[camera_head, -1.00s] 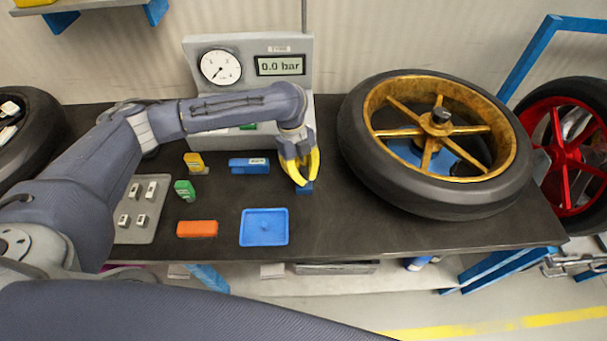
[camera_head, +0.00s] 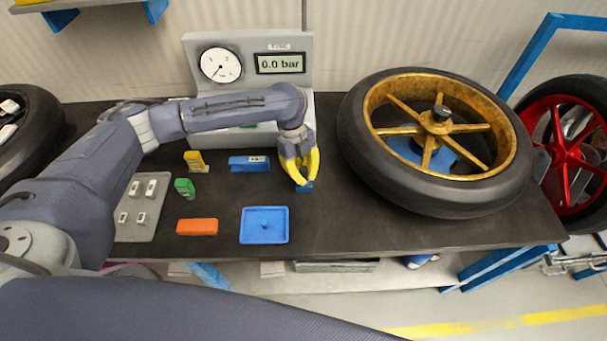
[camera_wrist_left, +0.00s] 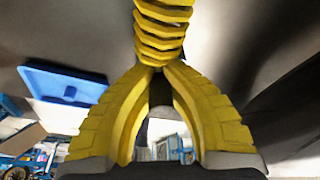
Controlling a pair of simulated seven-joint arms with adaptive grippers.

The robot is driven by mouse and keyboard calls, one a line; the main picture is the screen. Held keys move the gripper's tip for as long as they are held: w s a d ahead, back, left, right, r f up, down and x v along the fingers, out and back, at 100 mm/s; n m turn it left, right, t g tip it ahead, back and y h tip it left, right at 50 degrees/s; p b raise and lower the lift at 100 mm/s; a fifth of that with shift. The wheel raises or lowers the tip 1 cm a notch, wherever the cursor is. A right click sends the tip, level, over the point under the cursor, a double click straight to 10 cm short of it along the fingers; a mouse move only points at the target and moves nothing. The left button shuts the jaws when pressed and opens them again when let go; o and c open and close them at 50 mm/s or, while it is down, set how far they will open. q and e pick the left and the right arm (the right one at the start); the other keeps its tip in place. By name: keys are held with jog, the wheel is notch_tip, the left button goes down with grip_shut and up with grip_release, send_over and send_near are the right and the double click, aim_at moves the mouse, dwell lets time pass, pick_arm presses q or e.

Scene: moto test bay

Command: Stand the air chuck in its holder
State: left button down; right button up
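In the head view my left gripper (camera_head: 301,174) points down over the middle of the bench, its yellow fingers converging at the tips. A small blue piece (camera_head: 305,187) shows right at the fingertips; I cannot tell if it is held or stands on the bench. In the left wrist view the fingers (camera_wrist_left: 156,68) meet, and a yellow ribbed, coil-like piece (camera_wrist_left: 162,30) shows beyond them. I cannot make out the air chuck or its holder for certain; the fingers may hide part of them. My right gripper is out of view.
A gold-rimmed wheel (camera_head: 360,150) lies right of the gripper. A blue tray (camera_head: 264,239), an orange block (camera_head: 197,227), a blue block (camera_head: 240,164), and green (camera_head: 184,189) and yellow (camera_head: 193,161) pieces lie left. The gauge stand (camera_head: 240,42) is behind. Bare bench (camera_head: 345,225) lies front right.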

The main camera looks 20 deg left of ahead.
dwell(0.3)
pick_arm(q)
jog(key=c, duration=1)
grip_release()
jog(key=shift+o, duration=0.2)
jog(key=shift+r, duration=3.5)
